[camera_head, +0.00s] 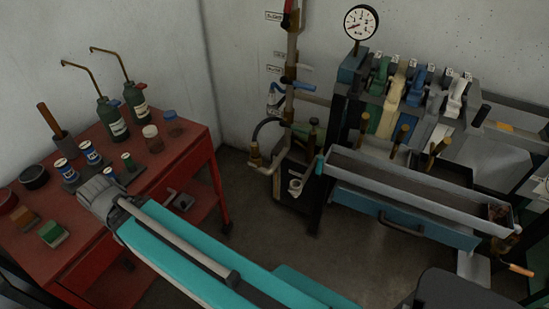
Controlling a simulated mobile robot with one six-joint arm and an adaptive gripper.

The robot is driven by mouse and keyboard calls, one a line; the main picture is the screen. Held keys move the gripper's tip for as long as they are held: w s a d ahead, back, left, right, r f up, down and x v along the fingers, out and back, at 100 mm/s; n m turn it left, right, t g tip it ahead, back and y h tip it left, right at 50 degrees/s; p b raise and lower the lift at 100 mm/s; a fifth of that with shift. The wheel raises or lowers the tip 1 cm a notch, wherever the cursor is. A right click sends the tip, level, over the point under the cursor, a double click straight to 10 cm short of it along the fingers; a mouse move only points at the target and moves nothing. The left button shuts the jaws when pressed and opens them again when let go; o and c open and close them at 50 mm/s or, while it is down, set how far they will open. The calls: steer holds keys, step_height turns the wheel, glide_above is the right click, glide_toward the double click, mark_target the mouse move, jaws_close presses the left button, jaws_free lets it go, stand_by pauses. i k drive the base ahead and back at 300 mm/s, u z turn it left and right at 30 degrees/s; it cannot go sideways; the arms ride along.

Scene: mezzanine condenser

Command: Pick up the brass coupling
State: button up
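I cannot clearly pick out the brass coupling. A brass-coloured fitting (255,160) sits at the lower end of a black hose by the back wall. Small brownish pieces (498,214) lie at the right end of a long grey trough (400,180), too small to tell apart. Another brassy piece (506,243) shows just below that end, near an orange-handled tool (520,270).
A red cart (75,260) at left carries bottles, cans and jars. A pressure gauge (361,22) and coloured levers stand at the back. Some grey floor (260,215) is bare between them.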

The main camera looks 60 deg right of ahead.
mark_target(254, 145)
steer(key=k, duration=1.4)
steer(key=z, duration=1.15)
steer(key=i, duration=1)
steer(key=u, duration=0.05)
